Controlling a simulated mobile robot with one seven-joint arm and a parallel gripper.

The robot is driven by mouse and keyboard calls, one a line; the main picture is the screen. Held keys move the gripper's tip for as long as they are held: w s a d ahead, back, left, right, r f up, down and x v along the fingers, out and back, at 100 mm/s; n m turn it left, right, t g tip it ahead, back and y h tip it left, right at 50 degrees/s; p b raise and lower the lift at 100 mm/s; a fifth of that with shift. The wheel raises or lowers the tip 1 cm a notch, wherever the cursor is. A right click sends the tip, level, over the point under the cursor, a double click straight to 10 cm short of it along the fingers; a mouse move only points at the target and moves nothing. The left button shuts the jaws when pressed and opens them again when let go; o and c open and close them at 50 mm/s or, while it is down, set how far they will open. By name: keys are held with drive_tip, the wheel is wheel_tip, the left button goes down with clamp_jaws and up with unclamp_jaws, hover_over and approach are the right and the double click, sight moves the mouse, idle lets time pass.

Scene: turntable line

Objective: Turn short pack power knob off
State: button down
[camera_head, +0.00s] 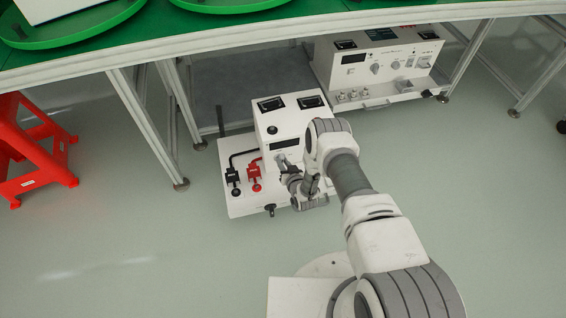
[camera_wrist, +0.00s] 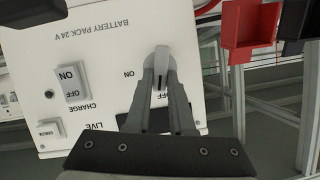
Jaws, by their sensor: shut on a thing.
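The power knob (camera_wrist: 161,60) is a pale grey lever between the "ON" and "OFF" labels; the fingers partly cover "OFF". My gripper (camera_wrist: 160,77) is shut on the knob, one finger on each side. In the head view my gripper (camera_head: 285,172) is at the box's front, and my wrist hides much of the panel.
Black (camera_head: 233,175) and red (camera_head: 254,172) connectors stand left of the box. A larger white unit (camera_head: 372,52) stands behind right. A red stool (camera_head: 30,150) is at left. Table legs flank the pack.

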drive_tip(key=shift+a+n+h, duration=0.2)
drive_tip(key=shift+n+h, duration=0.4)
drive_tip(key=shift+n, duration=0.5)
drive_tip(key=c, duration=0.8)
unclamp_jaws()
drive_tip(key=shift+s+r, duration=0.1)
drive_tip(key=shift+s, duration=0.05)
